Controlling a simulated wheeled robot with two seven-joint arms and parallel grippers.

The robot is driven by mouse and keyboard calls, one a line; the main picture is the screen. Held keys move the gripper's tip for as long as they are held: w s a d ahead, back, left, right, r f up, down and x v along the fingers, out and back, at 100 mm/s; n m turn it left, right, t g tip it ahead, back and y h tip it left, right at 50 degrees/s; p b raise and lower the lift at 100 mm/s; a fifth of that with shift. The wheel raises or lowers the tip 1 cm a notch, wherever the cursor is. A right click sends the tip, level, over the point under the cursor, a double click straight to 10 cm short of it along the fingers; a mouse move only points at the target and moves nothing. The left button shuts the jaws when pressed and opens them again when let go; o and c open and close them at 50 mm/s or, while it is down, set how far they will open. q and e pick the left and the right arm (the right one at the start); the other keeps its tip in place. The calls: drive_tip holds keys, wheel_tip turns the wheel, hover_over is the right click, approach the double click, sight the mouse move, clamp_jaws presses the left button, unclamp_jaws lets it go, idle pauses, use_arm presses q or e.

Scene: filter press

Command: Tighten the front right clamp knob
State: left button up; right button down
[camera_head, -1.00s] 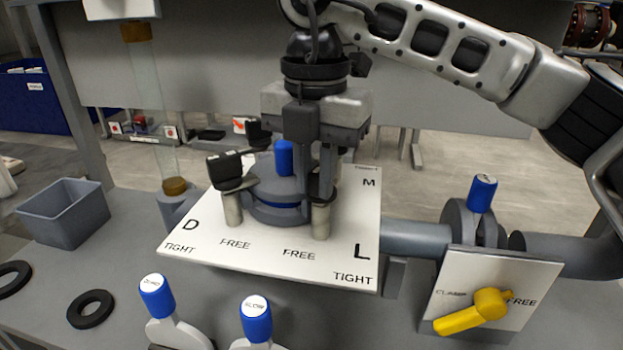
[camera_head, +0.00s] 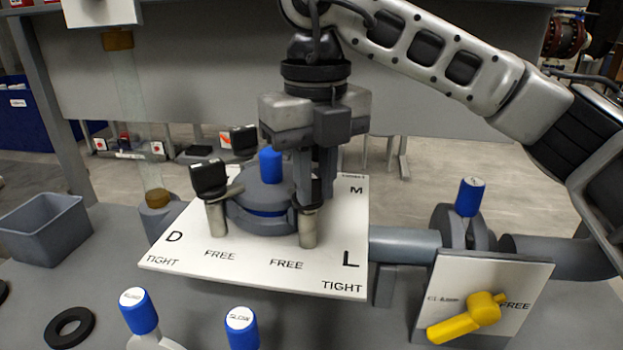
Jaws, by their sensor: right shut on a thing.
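The front right clamp (camera_head: 308,229) shows as a pale metal post at the front right of the round grey press body (camera_head: 245,214). My right gripper (camera_head: 314,190) points straight down over it and is shut on its knob. The fingers hide the knob, so its exact angle cannot be told. The white plate (camera_head: 210,268) under the press reads FREE near this post and TIGHT at its front right corner, by the letter L. My left gripper is not in view.
The front left clamp knob (camera_head: 208,178) and a rear black knob (camera_head: 244,140) stand close by. A blue-capped handle (camera_head: 270,165) rises from the press. A yellow lever (camera_head: 466,317), blue-topped levers (camera_head: 241,330), a grey bin (camera_head: 45,230) and a black ring (camera_head: 69,327) surround the plate.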

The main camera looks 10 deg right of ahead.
drive_tip(key=shift+d+n, duration=0.15)
drive_tip(key=shift+n, duration=0.55)
drive_tip(key=c, duration=1.4)
unclamp_jaws()
drive_tip(key=shift+o, duration=0.2)
drive_tip(key=shift+r, duration=0.1)
wheel_tip(320, 180, up, 16)
drive_tip(key=p, duration=0.3)
drive_tip(key=shift+p, duration=0.4)
